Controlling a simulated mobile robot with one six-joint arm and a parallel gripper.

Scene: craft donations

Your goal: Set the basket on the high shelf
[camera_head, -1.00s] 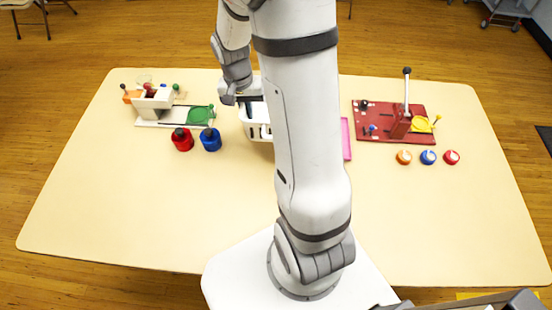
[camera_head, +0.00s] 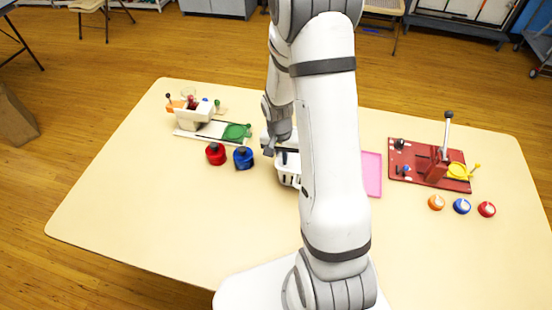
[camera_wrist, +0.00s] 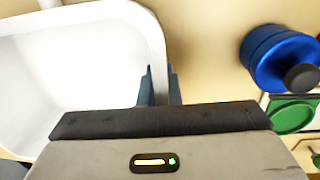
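The white basket (camera_head: 288,170) is at the middle of the table, partly hidden behind my arm. It has slots in its side. In the wrist view the basket (camera_wrist: 75,70) fills the left side, and its inside looks empty where it shows. My gripper (camera_head: 282,146) points down at the basket's rim. In the wrist view my gripper's fingers (camera_wrist: 160,88) stand on both sides of the basket's right wall and appear closed on it. I cannot tell whether the basket is clear of the table. No high shelf can be clearly made out.
A red jar (camera_head: 215,154) and a blue jar (camera_head: 243,158) stand just left of the basket. A white device with a green disc (camera_head: 236,132) is behind them. A pink tray (camera_head: 371,174) and a red board (camera_head: 405,168) lie right. The table's (camera_head: 150,220) front left is bare.

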